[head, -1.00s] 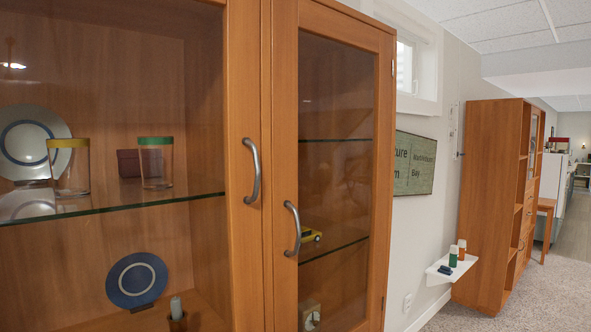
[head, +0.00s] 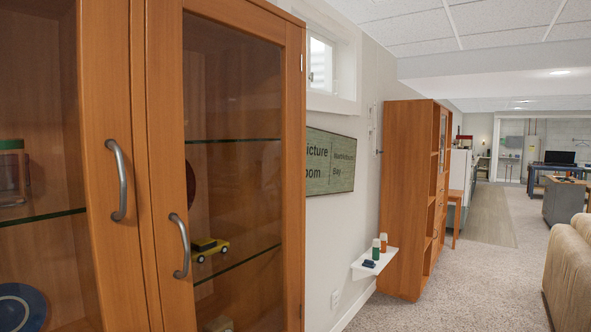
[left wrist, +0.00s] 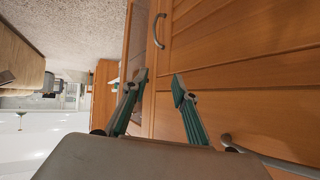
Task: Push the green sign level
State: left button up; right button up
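The green sign (head: 330,162) hangs on the pale wall in the head view, just right of the glass-door cabinet. Its left part is hidden behind the cabinet, and "icture", "oom" and "Bay" can be read on it. Its lower edge looks close to level, but I see it at a slant and cannot tell its exact tilt. My left gripper (left wrist: 158,82) shows in the left wrist view with its two fingers spread and nothing between them. Cabinet wood lies beyond the fingers. My right gripper is not in view.
The wooden cabinet (head: 295,95) with metal handles stands close at left. A small white wall shelf (head: 372,264) below the sign holds a green and an orange container. A tall wooden shelf unit (head: 398,190) stands beyond. Carpet is clear at right, beside a beige sofa (head: 572,265).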

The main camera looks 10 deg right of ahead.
aim_at(331, 157)
jog(key=i+l, duration=0.3)
jog(key=l, duration=0.25)
jog(key=i+l, duration=0.35)
jog(key=l, duration=0.15)
jog(key=i+l, duration=0.3)
jog(key=l, duration=0.25)
jog(key=i+l, duration=0.35)
jog(key=l, duration=0.15)
jog(key=i+l+z, duration=0.1)
jog(key=i+l, duration=0.2)
jog(key=l, duration=0.25)
